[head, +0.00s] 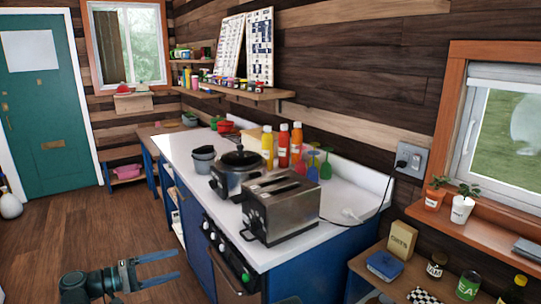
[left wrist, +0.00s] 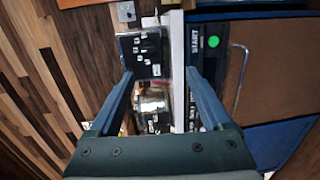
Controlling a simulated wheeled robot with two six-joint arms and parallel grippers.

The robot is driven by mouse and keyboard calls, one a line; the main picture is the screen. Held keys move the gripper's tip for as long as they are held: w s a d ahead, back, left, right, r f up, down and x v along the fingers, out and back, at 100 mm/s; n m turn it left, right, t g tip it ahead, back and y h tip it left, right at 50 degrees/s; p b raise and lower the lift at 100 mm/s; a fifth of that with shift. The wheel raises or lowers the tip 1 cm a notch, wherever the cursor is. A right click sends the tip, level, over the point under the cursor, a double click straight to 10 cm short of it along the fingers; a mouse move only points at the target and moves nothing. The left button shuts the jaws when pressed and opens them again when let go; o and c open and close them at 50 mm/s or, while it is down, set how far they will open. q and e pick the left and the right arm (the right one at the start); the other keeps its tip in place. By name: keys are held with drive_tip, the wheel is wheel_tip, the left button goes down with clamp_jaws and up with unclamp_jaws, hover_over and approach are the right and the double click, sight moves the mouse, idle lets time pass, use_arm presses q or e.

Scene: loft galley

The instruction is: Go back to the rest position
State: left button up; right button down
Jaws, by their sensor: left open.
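My left gripper (head: 179,264) is low at the front left in the head view, over the wooden floor and left of the blue counter unit. Its two blue fingers are apart with nothing between them. In the left wrist view the spread fingers of my left gripper (left wrist: 159,80) frame the counter's edge and dark and metallic items behind it; no held object shows. My right gripper is not in view.
The white counter (head: 335,206) holds a toaster (head: 280,207), a dark-lidded pot (head: 236,175) and several bottles. A small wooden table (head: 425,277) with boxes and jars stands at the lower right. The floor (head: 110,225) left of the counter is clear.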

use_arm(q)
drive_tip(key=s+d+f+m+g+y+p, duration=0.2)
drive_tip(key=d+f+g, duration=0.1)
drive_tip(key=d, duration=0.5)
drive_tip(key=s+d+f+m+g+y+p, duration=0.1)
drive_tip(key=s+d+f+g+y+p, duration=0.2)
drive_tip(key=d, duration=0.4)
drive_tip(key=s+d+f+m+g+y+p, duration=0.3)
drive_tip(key=s+d+m+y+p, duration=0.2)
drive_tip(key=s+y, duration=0.6)
drive_tip(key=shift+s+d+m, duration=0.25)
drive_tip(key=shift+d+m, duration=0.45)
drive_tip(key=shift+m, duration=0.3)
drive_tip(key=shift+f, duration=0.15)
